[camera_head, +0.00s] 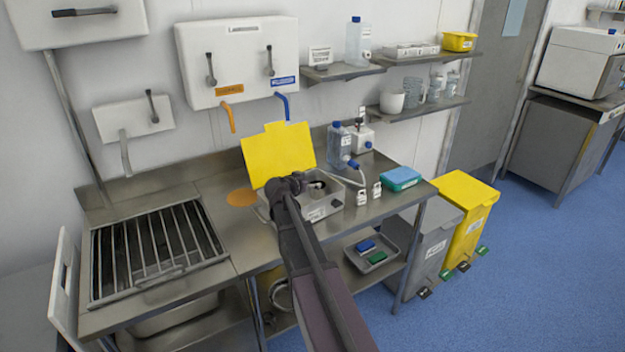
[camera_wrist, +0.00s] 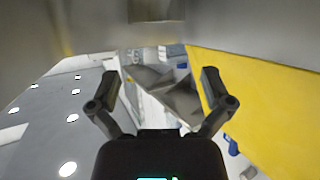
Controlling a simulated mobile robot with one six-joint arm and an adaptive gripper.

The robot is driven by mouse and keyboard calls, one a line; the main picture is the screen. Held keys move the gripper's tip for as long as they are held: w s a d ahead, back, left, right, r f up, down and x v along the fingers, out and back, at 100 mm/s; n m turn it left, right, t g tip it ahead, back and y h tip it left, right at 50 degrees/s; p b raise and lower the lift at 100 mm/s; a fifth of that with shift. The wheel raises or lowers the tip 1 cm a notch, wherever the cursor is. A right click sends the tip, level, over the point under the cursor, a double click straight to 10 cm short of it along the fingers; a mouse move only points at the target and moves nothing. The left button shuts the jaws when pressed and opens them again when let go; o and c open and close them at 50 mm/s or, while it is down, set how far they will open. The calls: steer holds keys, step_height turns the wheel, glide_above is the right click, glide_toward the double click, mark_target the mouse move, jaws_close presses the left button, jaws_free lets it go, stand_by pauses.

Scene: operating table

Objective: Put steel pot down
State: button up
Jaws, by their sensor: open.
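A square steel container (camera_head: 322,210) with a small label on its front stands on the steel counter (camera_head: 385,205). A round metal vessel (camera_head: 281,293), possibly the steel pot, sits below the counter, partly hidden by my arm. My gripper (camera_head: 308,183) is over the square container, and my arm covers part of it. In the wrist view, my gripper (camera_wrist: 160,85) has its two fingers spread apart with nothing visibly held between them. A grey metal surface (camera_wrist: 155,10) shows at the top of that view, but I cannot tell what it belongs to.
A yellow panel (camera_head: 278,150) stands behind the container. A clear bottle (camera_head: 337,148), small white bottles (camera_head: 362,198) and a blue pack (camera_head: 402,177) stand to its right. A dark rack (camera_head: 155,250) is at left. An orange disc (camera_head: 241,197) lies on the counter.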

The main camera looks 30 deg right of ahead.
steer(key=shift+s+a+r, duration=0.15)
steer(key=shift+s+a, duration=0.05)
steer(key=shift+a, duration=0.1)
steer(key=shift+r, duration=0.1)
stand_by(0.4)
